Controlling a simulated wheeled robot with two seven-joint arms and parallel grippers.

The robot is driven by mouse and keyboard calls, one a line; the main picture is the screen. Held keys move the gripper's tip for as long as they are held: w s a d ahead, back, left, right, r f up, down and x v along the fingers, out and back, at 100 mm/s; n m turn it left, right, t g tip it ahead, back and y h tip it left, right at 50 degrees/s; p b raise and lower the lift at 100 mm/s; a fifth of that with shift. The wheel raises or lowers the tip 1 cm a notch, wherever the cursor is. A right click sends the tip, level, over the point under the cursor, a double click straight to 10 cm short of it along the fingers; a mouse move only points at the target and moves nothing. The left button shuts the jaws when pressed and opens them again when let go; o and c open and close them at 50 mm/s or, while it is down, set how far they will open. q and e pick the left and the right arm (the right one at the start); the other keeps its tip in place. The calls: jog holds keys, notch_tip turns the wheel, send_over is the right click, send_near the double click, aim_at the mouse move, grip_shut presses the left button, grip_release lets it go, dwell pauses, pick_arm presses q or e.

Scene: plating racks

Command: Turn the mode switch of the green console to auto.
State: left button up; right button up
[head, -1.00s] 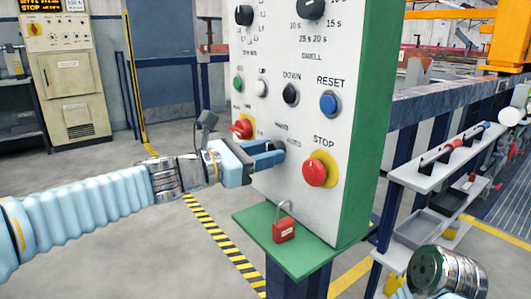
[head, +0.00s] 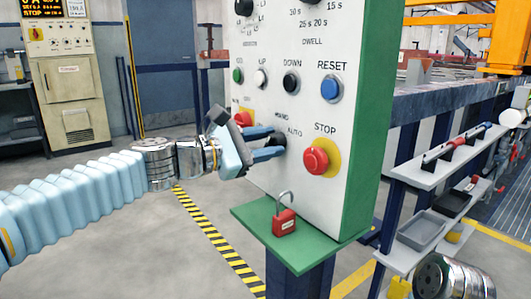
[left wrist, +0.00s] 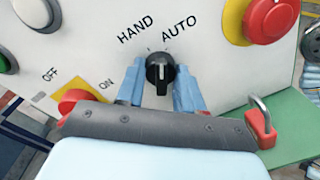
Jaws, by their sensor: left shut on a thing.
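The console (head: 345,180) has a white face and green sides. Its mode switch (left wrist: 160,70) is a small black knob below the printed words HAND and AUTO. My left gripper (head: 277,145) is at the console face, with its blue fingers on the two sides of the knob; it also shows in the left wrist view (left wrist: 161,88). The gripper is shut on the knob. The knob's pointer appears to be up, between the two words; I cannot tell its exact setting. In the head view the fingers partly hide the knob. My right gripper is not in view.
A red STOP button (head: 316,160) on a yellow ring is right of the switch. A red switch (head: 243,119) is to its left. A red padlock (head: 284,222) sits on the green ledge (head: 265,240) below. A shelf rack (head: 440,170) stands at right.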

pick_arm(q)
jog(key=m+b, duration=0.2)
jog(key=m, duration=0.1)
jog(key=shift+f, duration=0.2)
jog(key=shift+r+m+b, duration=0.1)
jog(key=shift+m+b, duration=0.5)
jog(key=shift+m, duration=0.7)
jog(key=o, duration=1)
jog(key=shift+o, duration=0.2)
jog(key=shift+r, duration=0.1)
jog(key=shift+s+a, duration=0.1)
jog(key=b+v, duration=0.1)
jog(key=v, duration=1.2)
jog(key=shift+s, duration=0.3)
jog(key=shift+a+r, duration=0.1)
